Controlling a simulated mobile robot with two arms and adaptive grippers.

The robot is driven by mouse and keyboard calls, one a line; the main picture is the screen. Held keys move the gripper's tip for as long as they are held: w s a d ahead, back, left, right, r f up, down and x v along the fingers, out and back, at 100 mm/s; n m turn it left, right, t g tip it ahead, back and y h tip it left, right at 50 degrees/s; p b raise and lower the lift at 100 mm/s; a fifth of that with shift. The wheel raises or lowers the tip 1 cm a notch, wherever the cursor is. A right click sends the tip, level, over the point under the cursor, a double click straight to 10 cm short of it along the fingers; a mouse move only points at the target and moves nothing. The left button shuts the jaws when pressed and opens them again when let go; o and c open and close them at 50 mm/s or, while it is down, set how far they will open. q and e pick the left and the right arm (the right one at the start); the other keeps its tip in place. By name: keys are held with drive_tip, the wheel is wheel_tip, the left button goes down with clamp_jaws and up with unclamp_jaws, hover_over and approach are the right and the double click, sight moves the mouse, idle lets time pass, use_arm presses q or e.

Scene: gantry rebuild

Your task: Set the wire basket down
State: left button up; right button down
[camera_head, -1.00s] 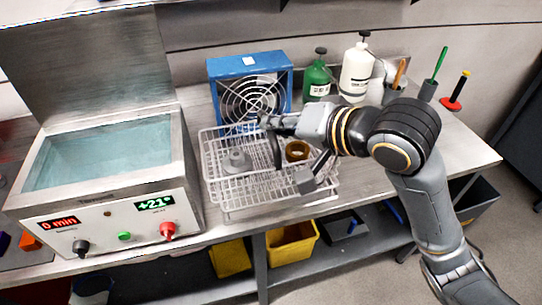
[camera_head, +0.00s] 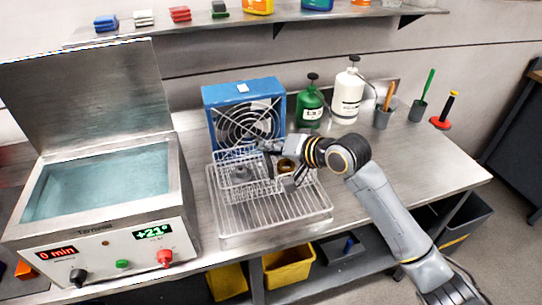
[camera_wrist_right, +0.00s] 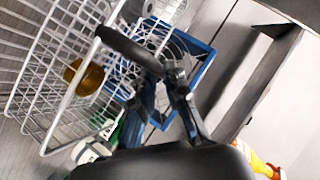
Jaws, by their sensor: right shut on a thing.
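The wire basket (camera_head: 232,190) is a white wire-mesh basket at the back of the drain rack (camera_head: 275,214), in front of the blue fan. A small grey part and a brass-coloured ring (camera_head: 287,166) show in it. In the right wrist view the basket (camera_wrist_right: 62,75) fills the left side, with the brass ring (camera_wrist_right: 85,77) inside and a dark bar by my fingers (camera_wrist_right: 166,82). I cannot tell if the basket touches the rack. My left gripper is not in view.
The blue fan (camera_head: 245,112) stands close behind the basket. A steel bath (camera_head: 100,190) with displays is at the left. Green (camera_head: 310,105) and white (camera_head: 347,97) bottles stand behind my right arm. The rack's front part is bare.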

drive_tip(key=shift+f+p, duration=0.35)
drive_tip(key=shift+f, duration=0.95)
drive_tip(key=c, duration=1.4)
unclamp_jaws()
drive_tip(key=shift+s+f, duration=0.1)
drive_tip(key=shift+f, duration=0.05)
drive_tip(key=shift+o, duration=0.2)
drive_tip(key=shift+d, duration=0.1)
drive_tip(key=b+v, duration=0.1)
drive_tip(key=v, duration=1.1)
drive_tip(key=shift+b, duration=0.4)
